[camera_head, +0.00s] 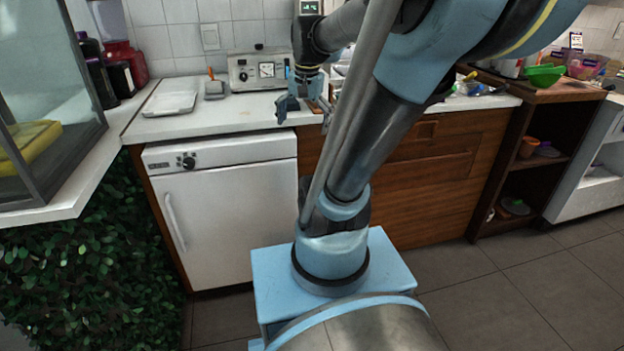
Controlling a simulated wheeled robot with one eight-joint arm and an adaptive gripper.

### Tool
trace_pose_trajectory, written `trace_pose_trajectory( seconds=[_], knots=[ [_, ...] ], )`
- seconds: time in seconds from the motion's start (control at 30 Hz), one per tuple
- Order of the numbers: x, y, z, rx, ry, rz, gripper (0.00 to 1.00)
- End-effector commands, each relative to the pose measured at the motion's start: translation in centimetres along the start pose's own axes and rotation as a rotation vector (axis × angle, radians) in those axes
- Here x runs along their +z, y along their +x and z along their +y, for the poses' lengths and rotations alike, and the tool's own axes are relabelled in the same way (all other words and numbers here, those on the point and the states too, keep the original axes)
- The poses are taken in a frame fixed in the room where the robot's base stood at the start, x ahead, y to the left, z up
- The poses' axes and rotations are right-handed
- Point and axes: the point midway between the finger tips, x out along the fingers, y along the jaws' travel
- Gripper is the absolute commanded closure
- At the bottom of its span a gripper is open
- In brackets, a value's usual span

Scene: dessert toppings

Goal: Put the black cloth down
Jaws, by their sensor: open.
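My gripper (304,106) is above the white countertop (225,121), near its front edge and in front of the grey appliance. Its fingers are spread and point down; the left finger shows dark blue-grey. I cannot make out a black cloth in this view. My arm hides part of the counter to the right of the gripper.
A grey appliance with a dial (259,71) stands against the tiled wall. A white tray (170,103) and a small grey holder (215,89) are to its left. A green bowl (544,75) is on the right-hand shelf unit. The front left counter is clear.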

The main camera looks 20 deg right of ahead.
Motion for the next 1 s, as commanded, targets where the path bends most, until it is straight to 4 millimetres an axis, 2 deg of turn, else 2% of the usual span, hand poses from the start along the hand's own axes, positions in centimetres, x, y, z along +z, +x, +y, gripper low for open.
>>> trace_pose_trajectory(
  seconds=[0.1,0.3,0.5,0.67,1.0],
  knots=[
    [3.0,2.5,2.0,0.002,-0.143,0.021,0.0],
    [7.1,6.9,4.8,0.008,-0.383,0.055,0.0],
    [9.3,10.0,6.6,0.017,-0.542,0.078,0.0],
    [10.0,10.8,6.8,0.02,-0.588,0.084,0.0],
    [10.0,10.8,6.9,0.02,-0.589,0.084,0.0]
  ],
)
